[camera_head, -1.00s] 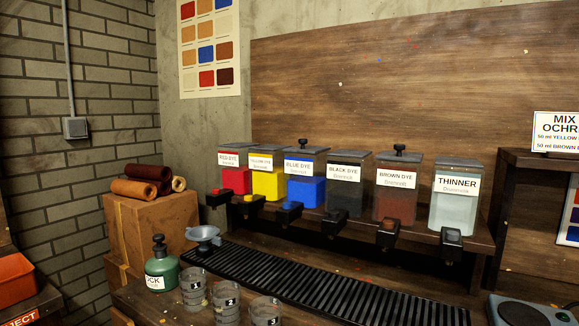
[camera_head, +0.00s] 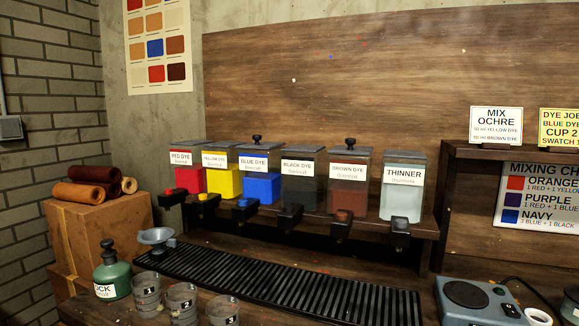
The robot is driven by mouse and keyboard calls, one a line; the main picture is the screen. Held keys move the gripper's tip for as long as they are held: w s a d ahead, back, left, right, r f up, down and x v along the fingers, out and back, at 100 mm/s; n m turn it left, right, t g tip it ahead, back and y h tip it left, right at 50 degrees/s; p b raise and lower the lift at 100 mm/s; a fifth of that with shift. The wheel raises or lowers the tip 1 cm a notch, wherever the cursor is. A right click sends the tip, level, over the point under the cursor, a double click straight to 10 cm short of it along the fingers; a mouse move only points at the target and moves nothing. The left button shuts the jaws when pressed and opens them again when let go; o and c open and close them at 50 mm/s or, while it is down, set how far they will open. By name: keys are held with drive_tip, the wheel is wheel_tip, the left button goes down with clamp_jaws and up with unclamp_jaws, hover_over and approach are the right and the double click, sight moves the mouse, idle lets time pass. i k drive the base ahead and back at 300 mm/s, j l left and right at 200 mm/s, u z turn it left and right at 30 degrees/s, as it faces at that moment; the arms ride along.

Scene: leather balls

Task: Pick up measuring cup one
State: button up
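Measuring cup one (camera_head: 147,294) is a grey translucent cup with a dark label reading 1. It stands at the lower left of the head view, on the bench in front of the black drip grate. Cup 2 (camera_head: 182,303) stands close to its right, and cup 3 (camera_head: 222,311) is further right, cut by the bottom edge. A green bottle (camera_head: 112,274) with a dark top stands just left of cup one. My gripper does not show in the view.
A grey funnel (camera_head: 157,238) sits behind the cups at the left end of the black grate (camera_head: 290,286). Labelled dye dispensers (camera_head: 262,186) stand on a shelf above it. A grey device (camera_head: 475,302) is at the lower right. Boxes (camera_head: 100,226) with leather rolls stand at left.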

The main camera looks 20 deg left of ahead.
sight(148, 295)
drive_tip(key=u, duration=1.3)
